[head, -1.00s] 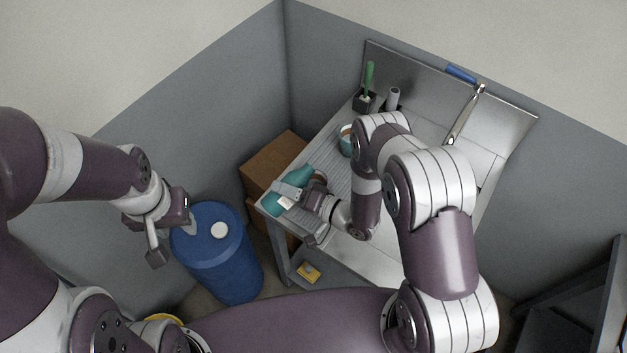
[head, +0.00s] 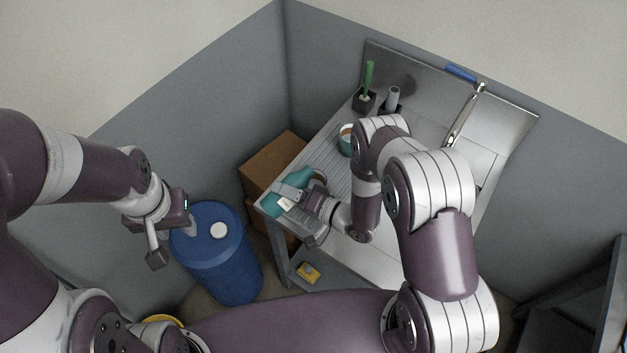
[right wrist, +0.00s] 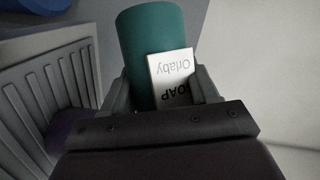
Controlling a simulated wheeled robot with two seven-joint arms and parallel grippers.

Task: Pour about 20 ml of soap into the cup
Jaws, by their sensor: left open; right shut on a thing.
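A teal soap bottle (head: 297,180) with a white label lies tilted in my right gripper (head: 289,195), over the near left corner of the sink counter. In the right wrist view the bottle (right wrist: 150,35) sits between the two fingers (right wrist: 163,88), and its label reads "Orlaby" and "OAP". The bottle's opening is not visible. My left gripper (head: 173,242) is open and empty near the blue barrel.
The blue barrel (head: 228,270) and a brown box (head: 272,160) stand left of the counter (head: 375,262). A dark holder with a green brush (head: 369,76), a grey cylinder (head: 393,95) and a faucet (head: 465,115) are at the back. A yellow item (head: 308,272) is below.

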